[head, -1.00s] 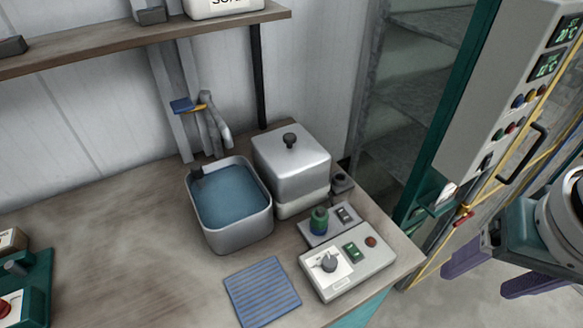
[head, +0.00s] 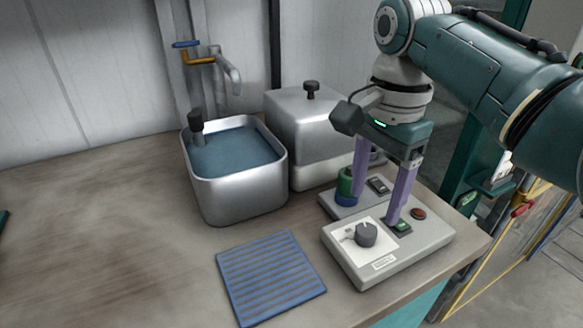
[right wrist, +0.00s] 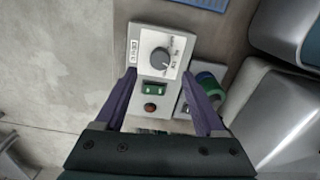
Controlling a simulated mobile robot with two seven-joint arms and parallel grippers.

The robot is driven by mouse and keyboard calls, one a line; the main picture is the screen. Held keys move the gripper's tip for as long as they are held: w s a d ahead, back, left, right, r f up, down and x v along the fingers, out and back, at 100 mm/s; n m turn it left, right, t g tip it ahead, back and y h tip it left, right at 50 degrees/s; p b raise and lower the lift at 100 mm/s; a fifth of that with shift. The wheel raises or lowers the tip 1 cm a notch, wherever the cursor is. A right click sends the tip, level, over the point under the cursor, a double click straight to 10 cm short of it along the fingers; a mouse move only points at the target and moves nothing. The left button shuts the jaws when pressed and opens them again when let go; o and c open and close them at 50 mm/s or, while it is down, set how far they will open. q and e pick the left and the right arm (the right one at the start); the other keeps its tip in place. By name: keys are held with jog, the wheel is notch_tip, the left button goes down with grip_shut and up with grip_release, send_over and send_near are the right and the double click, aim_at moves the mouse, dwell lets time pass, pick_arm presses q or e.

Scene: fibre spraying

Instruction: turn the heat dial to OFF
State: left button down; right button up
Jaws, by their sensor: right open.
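The heat dial (head: 366,234) is a dark grey round knob on a white plate on top of a light grey control box (head: 437,240), near the table's right front corner. It also shows in the right wrist view (right wrist: 160,58), ahead of the fingertips. Its pointer angle and small lettering are hard to read. My right gripper (head: 375,210) points down with purple fingers spread, empty, above the back part of the box, behind the dial. In the right wrist view the gripper (right wrist: 163,85) straddles the box with the dial beyond the tips. My left gripper does not show.
A green rocker switch (right wrist: 155,89) and a red button (head: 418,214) share the box. A water basin (head: 238,205), a lidded metal box (head: 318,120) and a blue ribbed mat (head: 270,276) are nearby.

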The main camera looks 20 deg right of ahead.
aim_at(367, 230)
notch_tip(367, 230, down, 6)
jog(key=shift+f+b, duration=0.2)
jog(key=shift+b, duration=0.55)
jog(key=c, duration=0.4)
grip_shut()
